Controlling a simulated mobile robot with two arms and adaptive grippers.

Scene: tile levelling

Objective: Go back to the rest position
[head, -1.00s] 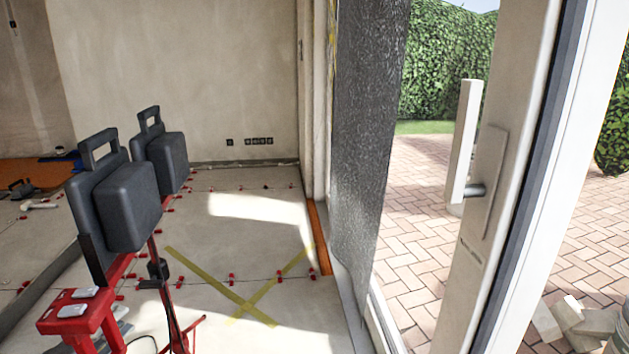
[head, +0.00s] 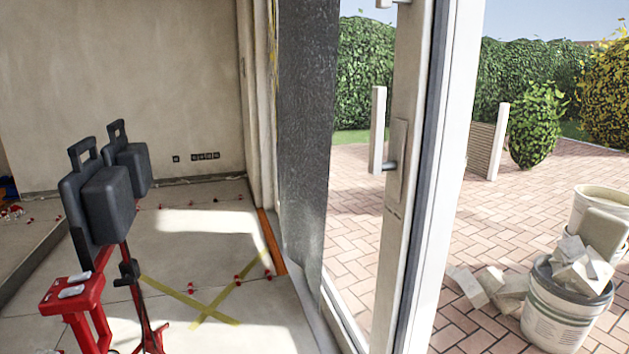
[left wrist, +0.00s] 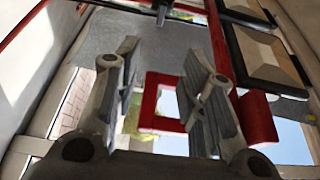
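My left gripper (left wrist: 155,95) shows in the left wrist view with its two ridged fingers apart and nothing between them. A red frame part (left wrist: 163,100) shows behind the gap between the fingers. Neither gripper is visible in the head view, and my right gripper is in neither view.
Two dark work lamps on a red stand (head: 75,295) stand at left; the nearer lamp (head: 108,200) shows clearly. Yellow tape (head: 195,305) forms a cross on the tiles among red clips. A glass door frame (head: 408,190) stands open onto brick paving. A rubble-filled bucket (head: 555,315) stands outside.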

